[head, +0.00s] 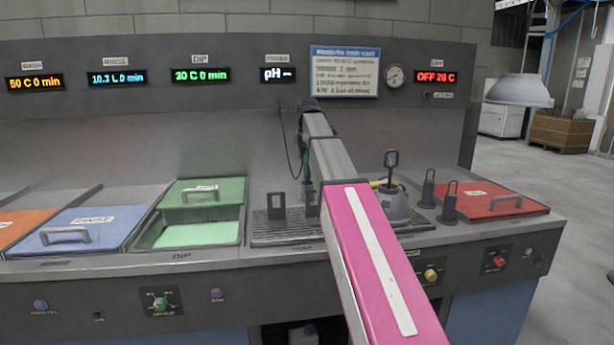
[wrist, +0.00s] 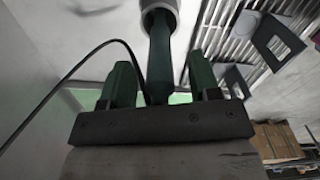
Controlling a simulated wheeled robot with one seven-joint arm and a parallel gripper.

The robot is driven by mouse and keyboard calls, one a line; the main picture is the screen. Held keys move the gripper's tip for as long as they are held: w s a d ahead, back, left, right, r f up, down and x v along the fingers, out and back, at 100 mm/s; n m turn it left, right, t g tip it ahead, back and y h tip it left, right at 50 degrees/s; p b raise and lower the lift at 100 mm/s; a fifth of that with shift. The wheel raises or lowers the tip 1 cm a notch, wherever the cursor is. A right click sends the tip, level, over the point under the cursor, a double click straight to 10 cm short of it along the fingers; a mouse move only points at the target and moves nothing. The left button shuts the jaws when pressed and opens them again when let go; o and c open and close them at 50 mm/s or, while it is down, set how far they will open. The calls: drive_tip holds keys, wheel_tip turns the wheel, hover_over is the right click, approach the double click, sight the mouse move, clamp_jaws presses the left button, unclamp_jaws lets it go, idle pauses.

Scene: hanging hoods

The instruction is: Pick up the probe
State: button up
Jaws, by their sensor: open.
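In the wrist view, the dark green probe (wrist: 160,60) stands between the two fingers of my gripper (wrist: 161,78), its far end in a round grey collar (wrist: 160,8). A black cable (wrist: 97,48) curves from its near end to the left. My gripper is open, with one green finger on each side of the probe and a gap visible on both sides. In the head view, a thin cable (head: 284,135) hangs by the back panel, and a small dark green part shows beside my arm. My arm hides most of the probe and gripper there.
A slatted drain grate (head: 262,228) with upright dark handles (head: 276,206) lies around the spot. A grey conical vessel (head: 394,205) stands to the right. Lidded tanks, including a green lid (head: 203,191) and red lid (head: 492,200), flank it. The back panel rises behind.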

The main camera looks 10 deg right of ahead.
drive_tip(key=shift+f, duration=0.7)
drive_tip(key=shift+c, duration=0.4)
clamp_jaws()
